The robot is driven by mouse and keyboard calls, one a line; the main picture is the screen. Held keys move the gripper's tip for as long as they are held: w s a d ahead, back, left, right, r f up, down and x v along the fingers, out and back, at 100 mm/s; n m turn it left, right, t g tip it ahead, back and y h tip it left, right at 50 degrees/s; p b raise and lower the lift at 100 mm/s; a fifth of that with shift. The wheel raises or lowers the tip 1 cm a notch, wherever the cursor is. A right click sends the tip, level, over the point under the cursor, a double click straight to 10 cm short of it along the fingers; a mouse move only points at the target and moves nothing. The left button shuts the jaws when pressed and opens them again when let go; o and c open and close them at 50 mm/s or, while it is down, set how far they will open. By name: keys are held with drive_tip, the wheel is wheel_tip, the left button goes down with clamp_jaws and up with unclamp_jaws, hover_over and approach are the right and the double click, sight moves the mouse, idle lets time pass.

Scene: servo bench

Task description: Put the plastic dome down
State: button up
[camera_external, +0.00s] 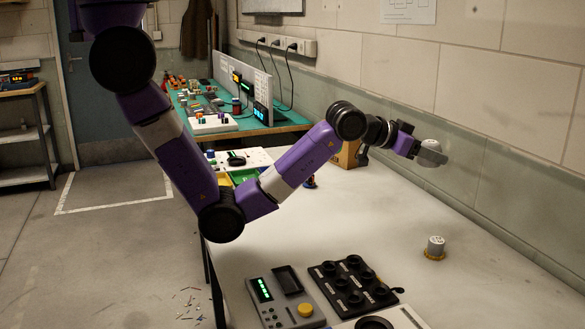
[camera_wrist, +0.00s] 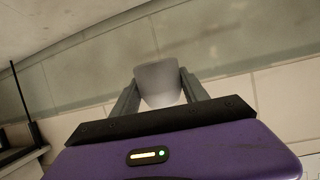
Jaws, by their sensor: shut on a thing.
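The plastic dome (camera_external: 431,150) is pale, translucent grey and is held in the air above the far part of the white table (camera_external: 330,220), near the wall. In the wrist view the dome (camera_wrist: 157,84) sits between the two grey fingers. My gripper (camera_external: 418,150) is shut on the dome, and it also shows in the wrist view (camera_wrist: 158,90). The dome is clear of the tabletop. Its underside is hidden from view.
A small silver cylinder on a yellow base (camera_external: 435,247) stands alone on the table's right. A black holder with several round cups (camera_external: 352,284) and a grey device with a yellow button (camera_external: 283,303) are at the front. A cardboard box (camera_external: 346,154) stands behind my arm. The table's middle is bare.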

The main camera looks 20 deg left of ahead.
sight(385, 214)
drive_tip(key=w+a+r+n+t+y, duration=0.25)
drive_tip(key=w+a, duration=0.25)
drive_tip(key=a, duration=0.5)
drive_tip(key=shift+n, duration=0.35)
wheel_tip(385, 214, down, 21)
drive_tip(key=shift+w+a+f, duration=0.1)
drive_tip(key=shift+a, duration=0.05)
drive_tip(key=shift+f, duration=0.1)
drive_tip(key=o, duration=1.3)
drive_tip(key=shift+o, duration=0.2)
